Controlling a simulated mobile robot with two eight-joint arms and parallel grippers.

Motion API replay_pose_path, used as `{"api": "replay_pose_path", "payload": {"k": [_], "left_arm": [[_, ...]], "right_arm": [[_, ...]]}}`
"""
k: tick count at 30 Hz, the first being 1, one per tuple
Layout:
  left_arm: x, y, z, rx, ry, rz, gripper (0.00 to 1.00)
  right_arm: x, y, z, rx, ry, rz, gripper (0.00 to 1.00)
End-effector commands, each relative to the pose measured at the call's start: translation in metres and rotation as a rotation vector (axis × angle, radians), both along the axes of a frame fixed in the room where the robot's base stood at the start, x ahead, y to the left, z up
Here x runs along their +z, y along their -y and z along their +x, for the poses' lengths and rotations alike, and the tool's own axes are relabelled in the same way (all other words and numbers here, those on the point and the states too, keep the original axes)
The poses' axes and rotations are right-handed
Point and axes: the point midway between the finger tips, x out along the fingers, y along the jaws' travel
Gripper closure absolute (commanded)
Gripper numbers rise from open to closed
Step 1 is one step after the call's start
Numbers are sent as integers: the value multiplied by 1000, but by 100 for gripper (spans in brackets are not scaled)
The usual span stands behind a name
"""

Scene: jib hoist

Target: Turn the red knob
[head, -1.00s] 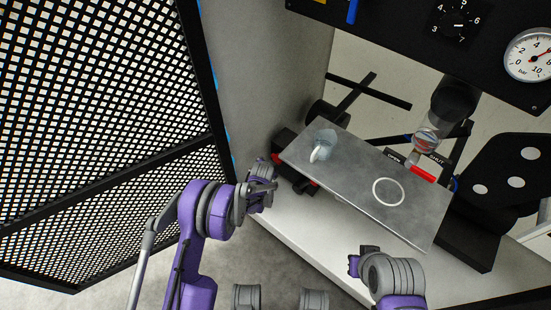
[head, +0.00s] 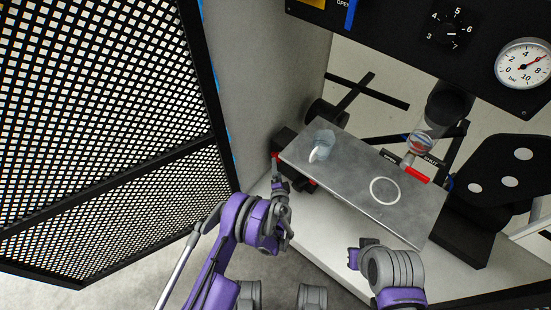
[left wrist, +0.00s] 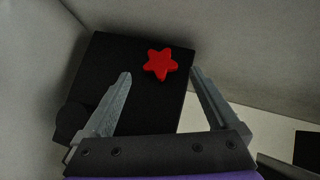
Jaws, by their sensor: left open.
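In the left wrist view the red knob (left wrist: 160,63) is star-shaped and stands on the face of a black block (left wrist: 112,62). My left gripper (left wrist: 162,74) is open and empty there, with the knob showing between and just beyond its two fingertips. In the head view my left gripper (head: 279,184) is beside the black block at the left end of the tray; a small red part (head: 275,156) shows at the block's edge. I cannot tell whether the fingers touch anything. My right gripper (head: 360,252) is low in the head view, its jaws unclear.
A grey tray (head: 345,183) with a clear cup (head: 325,143) and a white ring mark lies just right of my left gripper. A red lever (head: 416,174) sits behind it. A dark panel with a dial and gauge (head: 524,63) is above. A mesh panel (head: 100,90) stands left.

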Motion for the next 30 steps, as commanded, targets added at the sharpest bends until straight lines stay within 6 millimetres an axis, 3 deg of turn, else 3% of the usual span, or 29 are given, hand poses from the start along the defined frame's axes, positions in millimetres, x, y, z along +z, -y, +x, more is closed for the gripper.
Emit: {"api": "replay_pose_path", "payload": {"k": [6,12,24,30], "left_arm": [[-12,-6,42,2,-1,0,6],[-17,-10,67,3,-2,0,6],[-18,-10,74,2,-1,0,6],[-18,-10,74,2,-1,0,42]], "right_arm": [[-10,0,1,0,-3,0,100],[-14,0,2,0,-4,0,100],[-15,0,2,0,-5,0,100],[-15,0,2,0,-5,0,100]]}}
